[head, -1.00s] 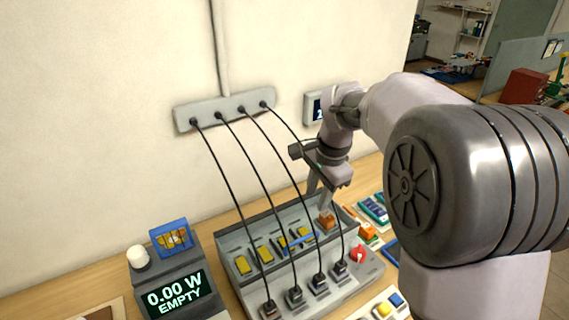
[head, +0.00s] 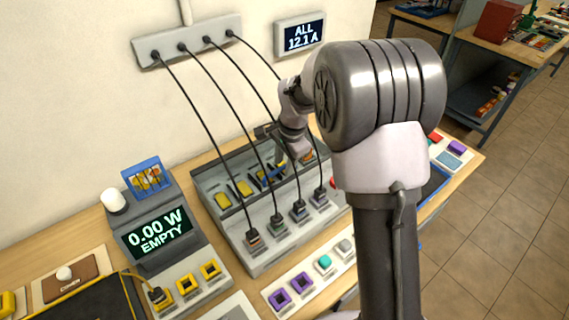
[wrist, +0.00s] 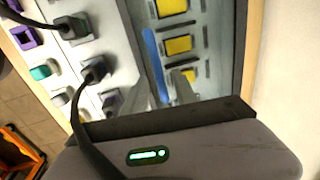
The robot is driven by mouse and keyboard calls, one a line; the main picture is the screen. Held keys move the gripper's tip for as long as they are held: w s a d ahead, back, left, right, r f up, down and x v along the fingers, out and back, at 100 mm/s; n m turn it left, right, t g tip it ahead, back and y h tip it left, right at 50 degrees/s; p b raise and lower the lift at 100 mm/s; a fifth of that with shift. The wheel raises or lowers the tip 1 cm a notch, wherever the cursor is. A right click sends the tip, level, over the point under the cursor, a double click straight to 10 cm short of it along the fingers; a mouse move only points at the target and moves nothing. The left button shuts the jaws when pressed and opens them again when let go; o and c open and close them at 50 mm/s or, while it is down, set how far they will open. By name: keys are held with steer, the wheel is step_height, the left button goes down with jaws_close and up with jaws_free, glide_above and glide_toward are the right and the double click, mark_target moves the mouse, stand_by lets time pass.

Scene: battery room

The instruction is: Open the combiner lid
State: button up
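The combiner (head: 262,250) is a grey box on the bench, with yellow blocks (head: 244,188) in its back section and black cables plugged in along its front. A blue bar (head: 268,172) lies across the yellow block area; it also shows in the wrist view (wrist: 154,55). I cannot make out a clear lid panel. My gripper (head: 285,168) is low over the back section, at the blue bar. In the wrist view my gripper (wrist: 165,90) has its two fingers apart, with the bar's near end about between them. Contact cannot be told.
Several black cables (head: 215,125) run from the wall strip (head: 187,40) down to the combiner, close to my gripper. A meter (head: 155,235) reading 0.00 W EMPTY stands left. A wall display (head: 301,35) reads ALL 12.1 A. Button panels lie in front.

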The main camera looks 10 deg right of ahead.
jaws_close()
steer(key=shift+r, duration=0.1)
stand_by(1.2)
